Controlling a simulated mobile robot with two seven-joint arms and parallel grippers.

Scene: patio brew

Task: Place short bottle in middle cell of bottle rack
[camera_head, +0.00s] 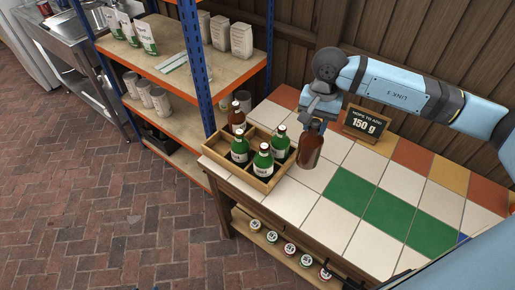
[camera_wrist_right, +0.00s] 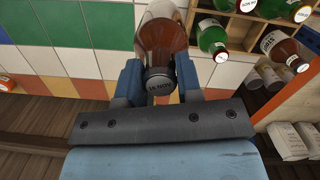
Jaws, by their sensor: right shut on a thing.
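My right gripper (camera_head: 316,112) is shut on a brown bottle (camera_head: 311,150), gripping it at the neck. The bottle hangs roughly upright above the tiled counter, just right of the bottle rack. In the right wrist view the brown bottle (camera_wrist_right: 163,35) sits between the two fingers (camera_wrist_right: 158,82), its dark lettered cap toward the camera. The wooden bottle rack (camera_head: 268,188) stands at the counter's left end. It holds green bottles (camera_head: 263,161) and a brown bottle (camera_head: 237,117) at the back. Bottles hide part of its cells. My left gripper is not in view.
A small black sign (camera_head: 367,124) reading 150 g stands behind and right of the held bottle. A shelf unit with a blue post (camera_head: 196,65) rises close to the rack's left. The tiled counter (camera_head: 322,215) is clear in front. Several capped bottles (camera_head: 272,237) sit below.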

